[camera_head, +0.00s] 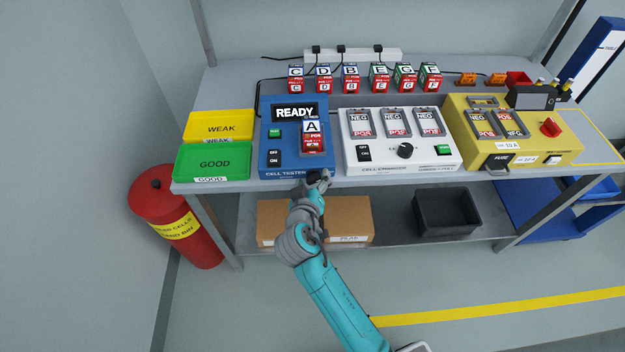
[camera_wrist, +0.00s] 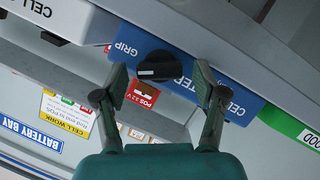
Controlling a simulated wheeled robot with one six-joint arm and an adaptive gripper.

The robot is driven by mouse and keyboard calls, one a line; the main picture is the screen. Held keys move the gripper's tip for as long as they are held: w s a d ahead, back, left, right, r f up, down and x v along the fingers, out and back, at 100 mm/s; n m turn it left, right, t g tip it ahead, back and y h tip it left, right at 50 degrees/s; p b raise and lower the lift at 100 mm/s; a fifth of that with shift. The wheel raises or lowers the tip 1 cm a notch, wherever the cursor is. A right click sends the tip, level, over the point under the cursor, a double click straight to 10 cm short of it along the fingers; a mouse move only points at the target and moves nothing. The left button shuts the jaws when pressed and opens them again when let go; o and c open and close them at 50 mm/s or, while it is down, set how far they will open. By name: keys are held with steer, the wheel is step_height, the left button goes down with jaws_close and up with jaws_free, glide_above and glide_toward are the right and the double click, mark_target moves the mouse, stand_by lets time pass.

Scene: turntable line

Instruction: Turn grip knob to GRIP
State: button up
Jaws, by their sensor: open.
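The grip knob (camera_wrist: 160,67) is black with a pale pointer mark. It sits on the blue front face of the cell tester, beside the word GRIP, in the wrist view, which looks upside down. The pale mark lies toward the left in that view. My gripper (camera_wrist: 159,76) is open, with one fingertip on each side of the knob in the picture; I see no clear contact. In the head view, my gripper (camera_head: 318,178) is at the front edge of the blue cell tester (camera_head: 270,163) and hides the knob. The tester's display reads READY, and cell A (camera_head: 312,138) stands in it.
The white cell charger (camera_head: 400,160) stands right of the tester, then a yellow unit (camera_head: 560,145). Green GOOD (camera_head: 200,160) and yellow WEAK (camera_head: 220,127) trays are at left. A cardboard box (camera_head: 345,225) and a dark bin (camera_head: 447,213) are on the lower shelf.

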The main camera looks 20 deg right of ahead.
steer(key=c, duration=1.1)
steer(key=shift+c, duration=0.2)
steer(key=shift+d+m+t+y, duration=0.2)
steer(key=shift+m+y, duration=0.5)
steer(key=shift+m, duration=0.3)
steer(key=shift+d+m+t+y, duration=0.1)
steer(key=shift+m+t+y, duration=0.1)
steer(key=shift+m+y, duration=0.65)
steer(key=shift+m, duration=0.25)
steer(key=o, duration=1.1)
steer(key=shift+o, duration=0.2)
